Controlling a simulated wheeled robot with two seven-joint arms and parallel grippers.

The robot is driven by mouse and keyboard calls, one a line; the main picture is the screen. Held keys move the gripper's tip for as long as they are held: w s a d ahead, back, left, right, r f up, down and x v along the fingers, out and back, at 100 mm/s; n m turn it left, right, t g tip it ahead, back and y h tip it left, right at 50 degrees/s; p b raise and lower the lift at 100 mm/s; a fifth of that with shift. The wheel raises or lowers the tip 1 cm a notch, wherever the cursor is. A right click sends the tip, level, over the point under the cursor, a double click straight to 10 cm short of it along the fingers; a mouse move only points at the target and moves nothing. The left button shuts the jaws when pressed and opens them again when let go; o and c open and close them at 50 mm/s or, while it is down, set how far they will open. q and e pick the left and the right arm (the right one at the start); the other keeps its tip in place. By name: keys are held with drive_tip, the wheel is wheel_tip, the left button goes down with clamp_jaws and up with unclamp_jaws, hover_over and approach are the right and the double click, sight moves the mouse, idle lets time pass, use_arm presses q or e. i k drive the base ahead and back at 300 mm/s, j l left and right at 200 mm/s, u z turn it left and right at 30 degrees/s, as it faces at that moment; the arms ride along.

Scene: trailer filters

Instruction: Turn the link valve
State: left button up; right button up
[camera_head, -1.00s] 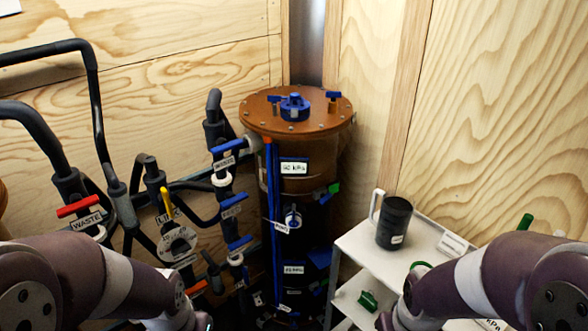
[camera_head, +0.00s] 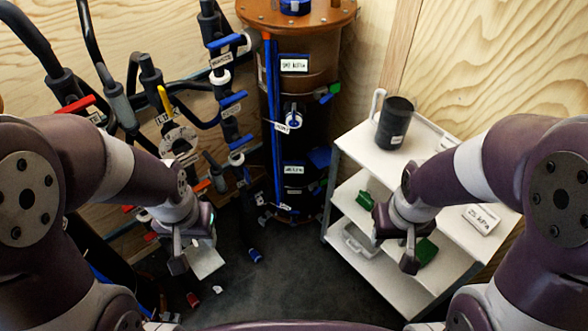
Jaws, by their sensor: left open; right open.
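The link valve has a yellow handle (camera_head: 164,99) and a "LINK" tag, on the pipework at left in the head view. The handle stands near upright above a round grey body (camera_head: 179,139). My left gripper (camera_head: 193,262) is open, pointing down, low in front of the pipes and to the right of and below the yellow handle, apart from it. A pale flat piece shows beside its fingers; I cannot tell whether it touches. My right gripper (camera_head: 396,252) is open and empty, in front of the white shelf.
A brown filter column (camera_head: 275,90) with blue valves stands at centre back. A red-handled valve (camera_head: 77,104) is left of the link valve. The white shelf cart (camera_head: 350,143) at right holds a black mug (camera_head: 395,122). Dark floor (camera_head: 290,290) between is clear apart from small pieces.

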sight(163, 97)
drive_tip(key=i+l+u, duration=0.15)
drive_tip(key=l+u, duration=0.25)
drive_tip(key=i+l+u, duration=0.15)
drive_tip(key=l+u, duration=0.25)
drive_tip(key=j, duration=0.1)
